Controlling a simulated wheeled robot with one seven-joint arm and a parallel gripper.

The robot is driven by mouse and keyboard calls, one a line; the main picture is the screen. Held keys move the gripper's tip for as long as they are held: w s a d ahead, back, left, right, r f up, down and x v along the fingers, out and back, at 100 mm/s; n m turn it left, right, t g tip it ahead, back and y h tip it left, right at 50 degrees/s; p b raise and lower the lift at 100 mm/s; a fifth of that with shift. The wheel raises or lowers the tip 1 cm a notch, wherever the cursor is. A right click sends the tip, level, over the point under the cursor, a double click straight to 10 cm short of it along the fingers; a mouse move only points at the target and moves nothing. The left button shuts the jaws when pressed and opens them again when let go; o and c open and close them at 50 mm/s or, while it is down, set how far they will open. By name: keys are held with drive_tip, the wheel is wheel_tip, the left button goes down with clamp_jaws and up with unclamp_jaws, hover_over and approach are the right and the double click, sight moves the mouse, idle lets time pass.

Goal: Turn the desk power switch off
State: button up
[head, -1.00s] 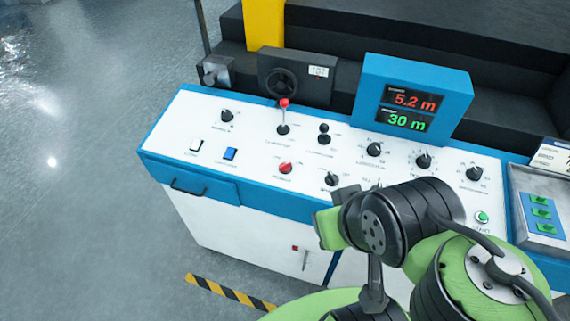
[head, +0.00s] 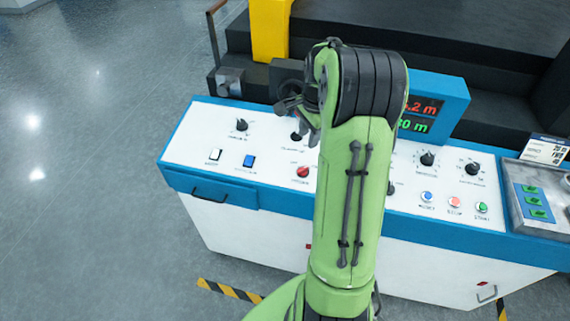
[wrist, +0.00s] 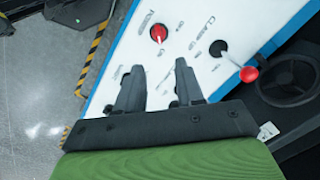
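The desk power switch appears to be the red rotary knob (head: 303,172) on the white sloped desk panel. Its small lettering is hard to read. The same red knob shows in the wrist view (wrist: 158,33), beyond the fingertips. My gripper (wrist: 158,75) is open, with two dark fingers apart and nothing visible between them but panel. It is above the desk and not touching the knob. In the head view my gripper (head: 292,103) is at the left of my green arm, partly hidden by it. The knob's exact setting cannot be told.
A lever with a red ball (wrist: 250,73) stands beside the red knob, close to the right finger. A display box (head: 440,95) stands behind my arm. Several black knobs and buttons fill the panel's right.

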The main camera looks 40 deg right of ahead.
sight(303, 168)
drive_tip(key=f, duration=0.5)
drive_tip(key=w+f, duration=0.1)
drive_tip(key=f, duration=0.9)
drive_tip(key=shift+w+d+f+b, duration=0.1)
drive_tip(key=shift+w+d+b, duration=0.15)
drive_tip(key=shift+b, duration=0.1)
drive_tip(key=shift+c, duration=0.3)
clamp_jaws()
